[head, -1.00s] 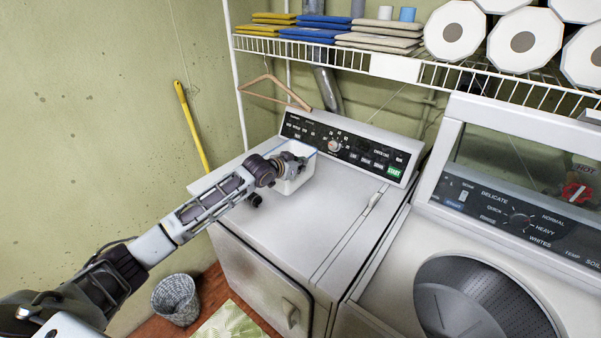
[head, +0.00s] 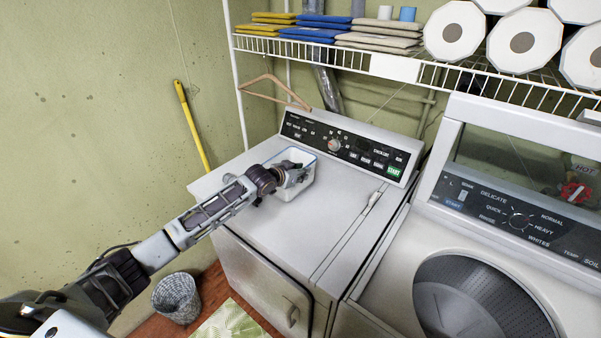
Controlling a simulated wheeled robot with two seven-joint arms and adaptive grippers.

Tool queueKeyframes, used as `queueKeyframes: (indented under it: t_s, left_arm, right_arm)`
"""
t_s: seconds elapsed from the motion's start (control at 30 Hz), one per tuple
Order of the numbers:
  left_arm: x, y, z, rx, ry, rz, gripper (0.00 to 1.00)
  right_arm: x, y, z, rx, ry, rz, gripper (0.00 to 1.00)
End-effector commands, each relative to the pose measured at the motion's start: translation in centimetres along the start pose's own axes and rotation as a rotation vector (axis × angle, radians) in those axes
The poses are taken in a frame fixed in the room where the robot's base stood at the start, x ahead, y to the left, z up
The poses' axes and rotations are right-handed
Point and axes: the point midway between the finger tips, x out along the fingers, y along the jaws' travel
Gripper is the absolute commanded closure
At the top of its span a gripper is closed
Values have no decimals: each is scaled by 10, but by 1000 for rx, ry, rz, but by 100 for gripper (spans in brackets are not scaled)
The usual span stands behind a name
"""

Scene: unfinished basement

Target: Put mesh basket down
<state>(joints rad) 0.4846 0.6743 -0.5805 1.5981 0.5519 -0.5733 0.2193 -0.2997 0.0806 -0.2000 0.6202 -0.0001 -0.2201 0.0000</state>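A small white basket (head: 298,186) with a bluish rim is at the top of the left machine (head: 262,222), near its control panel. I cannot make out mesh in its walls. My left gripper (head: 297,172) reaches in from the left and is at the basket's near left rim. Its fingers overlap the basket, and I cannot tell whether they are shut on the rim or apart from it. The basket looks upright and on or just above the machine's top. My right gripper is out of view.
A washer (head: 400,264) with an open lid stands at the right. A wire shelf (head: 400,70) with folded cloths and paper rolls hangs above. A grey woven bin (head: 177,297) stands on the floor at lower left. The front of the left machine's top is clear.

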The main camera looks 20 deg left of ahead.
Motion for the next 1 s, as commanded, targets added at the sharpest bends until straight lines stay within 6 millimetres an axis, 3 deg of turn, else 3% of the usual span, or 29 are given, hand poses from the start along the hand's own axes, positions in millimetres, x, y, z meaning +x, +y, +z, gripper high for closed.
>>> queueKeyframes:
  t_s: [0.53,1.0]
  left_arm:
    - [-5,-1,-2,0,0,-1,73]
    - [-40,-1,-1,0,-1,-1,73]
  right_arm:
    - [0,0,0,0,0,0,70]
    - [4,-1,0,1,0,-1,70]
